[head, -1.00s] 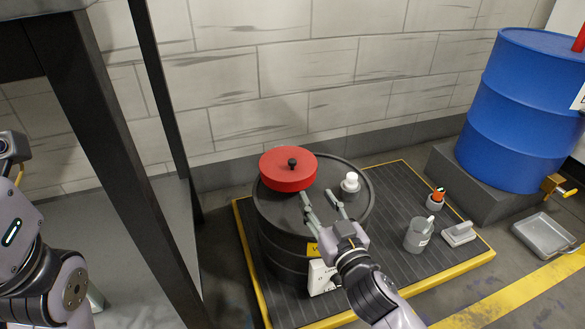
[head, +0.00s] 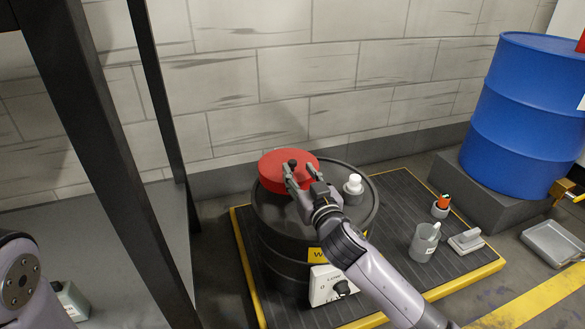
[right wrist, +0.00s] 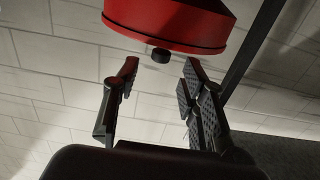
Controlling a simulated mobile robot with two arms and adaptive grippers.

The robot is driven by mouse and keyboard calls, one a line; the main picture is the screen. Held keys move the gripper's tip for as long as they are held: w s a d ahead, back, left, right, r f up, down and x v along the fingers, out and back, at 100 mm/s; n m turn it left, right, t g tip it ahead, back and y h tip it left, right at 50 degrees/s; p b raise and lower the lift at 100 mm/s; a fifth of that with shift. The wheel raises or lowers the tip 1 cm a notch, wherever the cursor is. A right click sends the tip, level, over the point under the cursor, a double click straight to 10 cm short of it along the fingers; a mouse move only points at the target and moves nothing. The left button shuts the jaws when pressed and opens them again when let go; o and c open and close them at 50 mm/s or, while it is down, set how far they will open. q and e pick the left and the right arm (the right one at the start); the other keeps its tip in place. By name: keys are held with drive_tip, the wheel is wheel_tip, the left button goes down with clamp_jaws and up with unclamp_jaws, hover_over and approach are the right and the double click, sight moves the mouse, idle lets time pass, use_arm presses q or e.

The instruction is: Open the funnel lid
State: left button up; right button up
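No contact with the knob shows there. My left gripper is not in view; only part of my left arm shows at the left edge.
A white-capped bottle (head: 353,184) stands on the drum right of the lid. A grey beaker (head: 423,243), a small orange-topped holder (head: 441,205) and a grey block (head: 466,241) sit on the yellow-edged platform. A blue barrel (head: 525,115) stands right; a dark post (head: 95,170) rises left.

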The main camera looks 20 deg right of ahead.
sight(294, 165)
drive_tip(key=w+b, duration=0.1)
drive_tip(key=w, duration=0.3)
drive_tip(key=shift+f+b, duration=0.15)
drive_tip(key=shift+b, duration=0.15)
drive_tip(key=shift+w+b, duration=0.3)
drive_tip(key=shift+w, duration=0.5)
drive_tip(key=shift+c, duration=0.4)
drive_tip(key=shift+a, duration=0.1)
clamp_jaws()
